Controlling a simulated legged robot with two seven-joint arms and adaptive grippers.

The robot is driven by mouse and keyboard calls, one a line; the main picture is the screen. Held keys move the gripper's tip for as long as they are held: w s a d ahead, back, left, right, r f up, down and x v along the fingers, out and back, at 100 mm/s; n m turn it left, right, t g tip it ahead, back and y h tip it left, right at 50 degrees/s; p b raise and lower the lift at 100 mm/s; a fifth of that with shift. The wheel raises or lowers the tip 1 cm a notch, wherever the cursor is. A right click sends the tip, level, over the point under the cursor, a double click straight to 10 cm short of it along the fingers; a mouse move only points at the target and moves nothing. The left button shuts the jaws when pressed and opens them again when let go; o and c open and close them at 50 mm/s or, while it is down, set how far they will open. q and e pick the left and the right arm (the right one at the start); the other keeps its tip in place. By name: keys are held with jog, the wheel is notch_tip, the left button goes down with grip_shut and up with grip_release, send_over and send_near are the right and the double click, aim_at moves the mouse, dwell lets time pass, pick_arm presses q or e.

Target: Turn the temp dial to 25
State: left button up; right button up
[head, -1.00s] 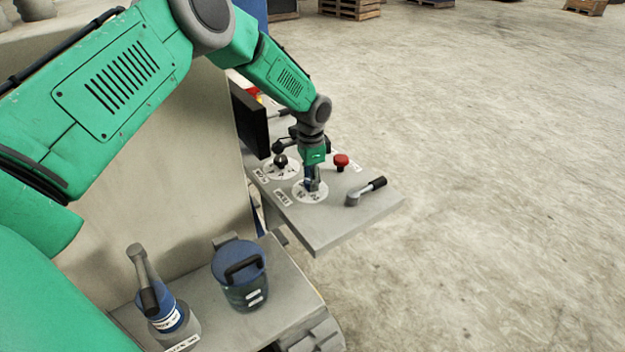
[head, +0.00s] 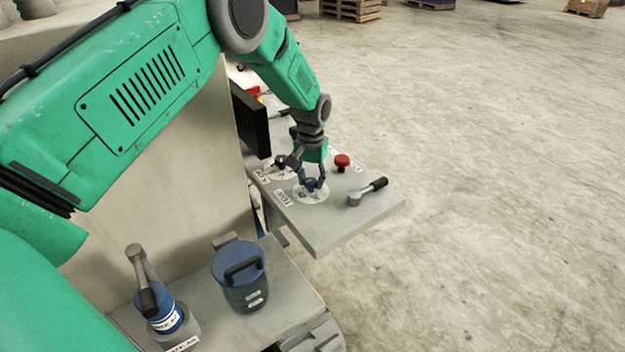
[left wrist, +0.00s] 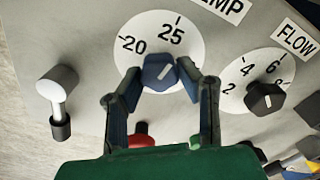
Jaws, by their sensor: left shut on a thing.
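The temp dial is a blue knob (left wrist: 159,72) on a white round scale marked 20 and 25 (left wrist: 190,48), beside the TEMP label (left wrist: 222,8). A short white line on the knob slants up and to the right, roughly toward the 25 side; its exact reading is hard to tell. My left gripper (left wrist: 160,80) is shut on the knob, one finger on each side. In the head view, my left gripper (head: 312,184) reaches down onto the dial's white scale (head: 318,198), and its fingers hide part of it. My right gripper is not in view.
The FLOW dial's black knob (left wrist: 265,97) is close beside the temp dial. A red button (head: 342,161) and a lever (head: 368,191) stand on the same grey panel (head: 325,235). A blue-lidded canister (head: 239,275) and a bottle (head: 163,308) stand on the lower shelf.

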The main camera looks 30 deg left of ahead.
aim_at(311, 180)
pick_arm(q)
jog(key=shift+s+f+n, duration=0.3)
jog(key=shift+f+n, duration=0.05)
jog(key=shift+n, duration=0.65)
jog(key=o, duration=1.1)
jog(key=shift+o, duration=0.2)
jog(key=shift+w+r, duration=0.1)
jog(key=shift+w, duration=0.05)
jog(key=shift+r, duration=0.1)
jog(key=shift+r, duration=0.2)
notch_tip(311, 180, up, 11)
